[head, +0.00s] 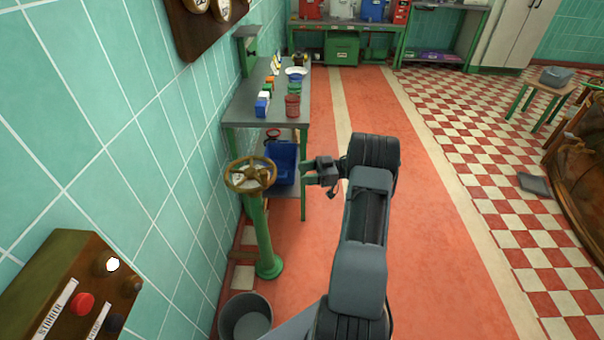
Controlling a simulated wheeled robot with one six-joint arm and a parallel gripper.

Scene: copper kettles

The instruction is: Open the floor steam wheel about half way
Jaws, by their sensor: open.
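The floor steam wheel is a brass-coloured handwheel (251,175) lying roughly flat on top of a green pedestal (262,232) that stands on the floor by the tiled wall. A pale plate shows under its spokes, too small to read. My gripper (308,172) is to the right of the wheel, at about rim height in the picture, pointing left towards it. Its fingers are open, with nothing seen between them. A gap shows between the fingertips and the rim. How far the wheel is turned cannot be told.
A grey bucket (246,318) stands on the floor below the pedestal. A control box (62,290) with a red button is at lower left. A green-legged bench (240,107) with small items and a blue bin (282,160) is behind the wheel. The red floor (430,250) to the right is clear.

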